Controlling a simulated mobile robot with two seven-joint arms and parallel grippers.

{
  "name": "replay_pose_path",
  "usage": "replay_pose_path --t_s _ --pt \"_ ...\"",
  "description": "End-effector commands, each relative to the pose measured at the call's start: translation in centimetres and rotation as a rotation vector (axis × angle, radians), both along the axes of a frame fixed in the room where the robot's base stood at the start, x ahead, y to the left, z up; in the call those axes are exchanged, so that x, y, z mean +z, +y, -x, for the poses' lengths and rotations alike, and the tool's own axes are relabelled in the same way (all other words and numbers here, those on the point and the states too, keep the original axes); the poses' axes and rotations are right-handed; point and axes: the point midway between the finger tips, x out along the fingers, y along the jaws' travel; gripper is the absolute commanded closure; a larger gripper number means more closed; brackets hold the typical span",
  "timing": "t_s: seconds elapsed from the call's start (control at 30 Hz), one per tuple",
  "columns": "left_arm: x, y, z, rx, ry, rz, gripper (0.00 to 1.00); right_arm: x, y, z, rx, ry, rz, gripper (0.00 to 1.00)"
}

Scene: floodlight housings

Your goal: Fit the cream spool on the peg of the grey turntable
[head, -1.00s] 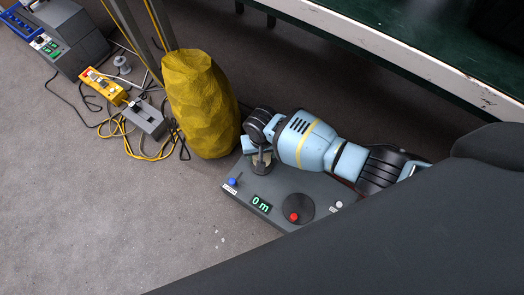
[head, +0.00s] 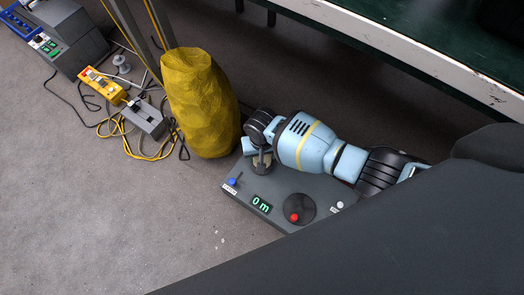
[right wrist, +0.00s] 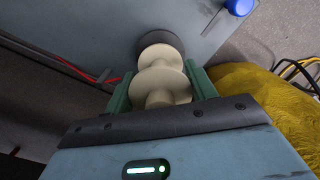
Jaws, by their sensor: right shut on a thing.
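The cream spool (right wrist: 158,84) is gripped between the green fingers of my right gripper (right wrist: 161,74) in the right wrist view. Its far end is at or just above the dark grey turntable (right wrist: 178,43); I cannot tell whether they touch. The peg is hidden behind the spool. In the head view my right gripper (head: 255,152) points down at the far left corner of the grey box (head: 285,190), with a little of the spool showing. My left gripper is not in view.
A lumpy yellow sack (head: 202,103) stands close to my right gripper. The box has a blue knob (head: 232,181), a "0 m" display (head: 260,204) and a black disc with a red knob (head: 294,217). A yellow control (head: 104,87) with cables lies at left.

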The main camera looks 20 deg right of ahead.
Motion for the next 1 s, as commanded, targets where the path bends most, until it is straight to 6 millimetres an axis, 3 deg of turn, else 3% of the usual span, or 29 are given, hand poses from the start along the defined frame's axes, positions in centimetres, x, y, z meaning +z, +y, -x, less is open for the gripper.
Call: replay_pose_path --t_s 1.0 --pt "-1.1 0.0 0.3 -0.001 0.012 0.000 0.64 -1.8 0.0 0.0 -0.001 0.000 -0.001 0.68"
